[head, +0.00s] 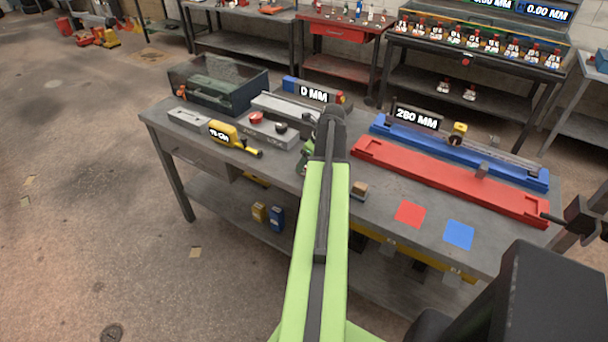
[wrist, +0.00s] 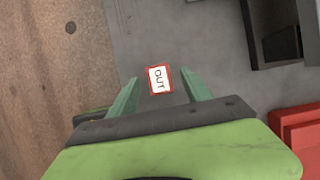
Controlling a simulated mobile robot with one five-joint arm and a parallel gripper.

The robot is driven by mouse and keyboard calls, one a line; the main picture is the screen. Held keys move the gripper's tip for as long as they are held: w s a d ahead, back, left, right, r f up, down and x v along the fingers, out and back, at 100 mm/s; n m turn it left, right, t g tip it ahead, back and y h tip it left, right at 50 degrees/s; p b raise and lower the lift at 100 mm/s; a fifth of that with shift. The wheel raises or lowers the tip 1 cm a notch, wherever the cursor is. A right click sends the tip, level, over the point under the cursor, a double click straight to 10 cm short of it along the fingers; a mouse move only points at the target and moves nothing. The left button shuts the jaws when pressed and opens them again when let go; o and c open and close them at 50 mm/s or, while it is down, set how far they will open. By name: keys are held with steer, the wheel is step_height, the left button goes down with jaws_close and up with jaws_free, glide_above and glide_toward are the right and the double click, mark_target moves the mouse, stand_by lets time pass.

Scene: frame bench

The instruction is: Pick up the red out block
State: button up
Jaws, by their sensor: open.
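The red out block (wrist: 158,84) shows in the wrist view as a small red-edged square with a white face reading OUT. It lies on the grey bench top. My gripper (wrist: 160,76) is open, with one green finger to each side of the block in the picture. The fingers look apart from the block, and I cannot tell how high they are above it. In the head view my arm covers this spot, and I cannot make out the block there. A bit of green, likely my gripper (head: 306,160), shows left of the arm.
On the bench (head: 440,240), a long red fixture (head: 450,180) and a blue one (head: 460,150) lie to the right. A red square (head: 410,214) and a blue square (head: 459,235) mark the front. A yellow tool (head: 228,134) and a dark bin (head: 215,90) are left.

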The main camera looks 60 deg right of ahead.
steer(key=b+x, duration=0.1)
steer(key=x, duration=0.1)
steer(key=shift+f, duration=0.35)
steer(key=shift+r, duration=0.2)
jaws_close()
steer(key=shift+r+p, duration=0.55)
steer(key=shift+p, duration=0.15)
step_height(320, 180, up, 4)
steer(key=p, duration=0.4)
steer(key=s+d+r+p, duration=0.5)
steer(key=s+d, duration=0.3)
steer(key=shift+s+r+p, duration=0.3)
steer(key=shift+r+p, duration=0.05)
steer(key=shift+r, duration=0.05)
